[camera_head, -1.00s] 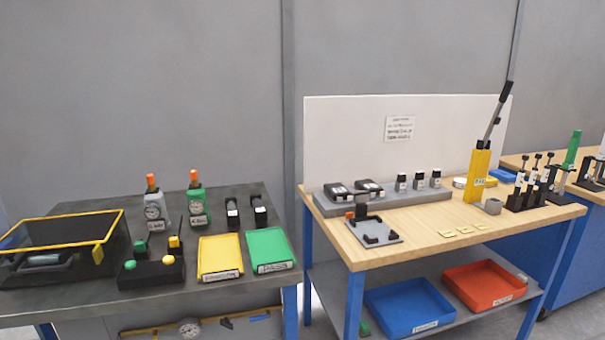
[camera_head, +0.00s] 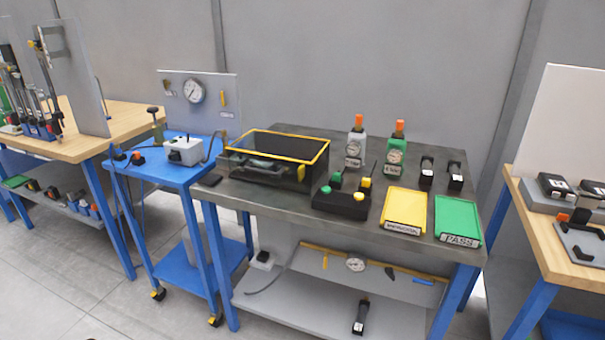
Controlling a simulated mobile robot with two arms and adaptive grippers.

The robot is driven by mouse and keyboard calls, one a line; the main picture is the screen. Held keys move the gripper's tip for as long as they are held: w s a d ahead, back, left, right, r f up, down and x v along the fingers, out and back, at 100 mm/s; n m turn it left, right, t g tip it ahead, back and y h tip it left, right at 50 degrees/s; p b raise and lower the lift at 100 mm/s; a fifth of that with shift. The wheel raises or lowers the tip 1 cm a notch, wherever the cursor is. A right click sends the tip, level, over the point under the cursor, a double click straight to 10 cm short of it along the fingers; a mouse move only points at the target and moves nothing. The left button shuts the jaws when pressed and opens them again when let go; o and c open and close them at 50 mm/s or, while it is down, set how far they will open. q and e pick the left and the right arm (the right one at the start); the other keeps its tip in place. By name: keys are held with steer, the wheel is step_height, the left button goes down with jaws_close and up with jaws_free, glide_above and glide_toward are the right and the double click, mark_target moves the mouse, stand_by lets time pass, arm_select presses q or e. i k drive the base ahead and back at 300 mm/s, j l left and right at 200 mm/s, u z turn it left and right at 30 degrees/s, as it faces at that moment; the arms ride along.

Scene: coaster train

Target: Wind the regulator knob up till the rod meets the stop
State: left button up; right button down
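No part is clearly readable as the regulator knob, the rod or the stop at this distance. On the blue cart (camera_head: 150,172) at the left stands a small light-grey box (camera_head: 184,151) with dark fittings. Next to it is an upright stem with a black handle (camera_head: 153,111). Behind them a grey panel (camera_head: 222,82) carries a round dial gauge (camera_head: 194,91). Two bottle-like units with orange tops, one grey (camera_head: 354,148) and one green (camera_head: 396,152), each with a gauge, stand on the dark bench. Neither gripper is in view.
The dark bench (camera_head: 300,205) holds a yellow-rimmed bin (camera_head: 270,158), a black button box (camera_head: 341,202), a yellow tray (camera_head: 404,211) and a green PASS tray (camera_head: 457,220). Wooden benches stand left (camera_head: 85,128) and right (camera_head: 548,250). Open floor (camera_head: 60,285) shows at lower left.

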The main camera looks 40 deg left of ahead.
mark_target(388, 271)
steer(key=i+j, duration=0.15)
steer(key=j, duration=0.2)
steer(key=i+j, duration=0.15)
steer(key=j, duration=0.25)
steer(key=i+j, duration=0.15)
steer(key=j, duration=0.2)
steer(key=i+j, duration=0.15)
steer(key=j, duration=0.25)
